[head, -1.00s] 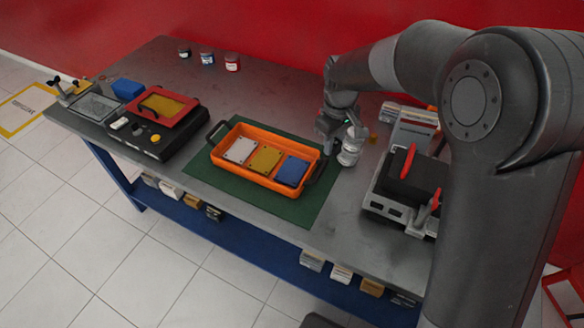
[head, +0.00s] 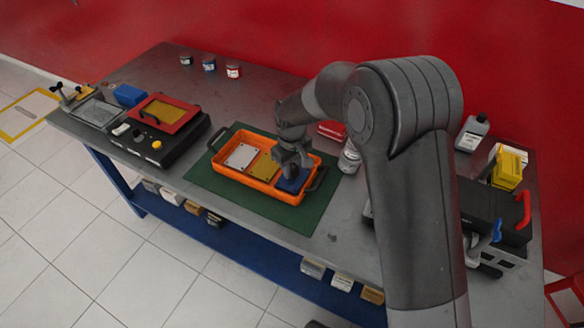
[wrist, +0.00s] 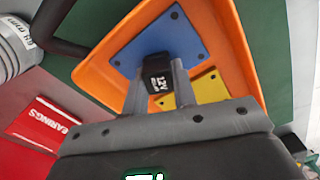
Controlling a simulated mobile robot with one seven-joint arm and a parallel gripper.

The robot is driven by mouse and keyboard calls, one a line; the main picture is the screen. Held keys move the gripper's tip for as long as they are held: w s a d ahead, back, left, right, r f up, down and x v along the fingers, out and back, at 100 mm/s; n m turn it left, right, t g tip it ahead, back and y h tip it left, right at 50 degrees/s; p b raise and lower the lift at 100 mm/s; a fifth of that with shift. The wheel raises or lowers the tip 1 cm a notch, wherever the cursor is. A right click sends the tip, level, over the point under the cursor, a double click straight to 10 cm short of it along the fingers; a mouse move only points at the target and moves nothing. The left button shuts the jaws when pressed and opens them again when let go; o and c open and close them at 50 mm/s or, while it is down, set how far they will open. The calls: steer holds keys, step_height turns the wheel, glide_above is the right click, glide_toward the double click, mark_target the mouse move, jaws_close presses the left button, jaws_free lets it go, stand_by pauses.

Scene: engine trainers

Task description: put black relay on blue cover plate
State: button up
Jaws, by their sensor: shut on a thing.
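My gripper (wrist: 158,90) is shut on the black relay (wrist: 157,72), which is marked 12V in the wrist view. The relay is upright between the fingertips and overlaps the blue cover plate (wrist: 165,38) in that view. I cannot tell whether it touches the plate. In the head view, my gripper (head: 291,172) is over the right part of the orange tray (head: 237,172), beside and above the blue cover plate (head: 294,180). The relay is hidden there by the gripper.
The yellow plate (head: 262,165) and white plate (head: 241,156) lie in the same tray, on a green mat (head: 309,212). A grey can (head: 349,157) and a red box (head: 332,130) stand right of the tray. A black device (head: 490,212) is farther right.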

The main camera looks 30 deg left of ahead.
steer(key=shift+f, duration=0.3)
steer(key=o, duration=1)
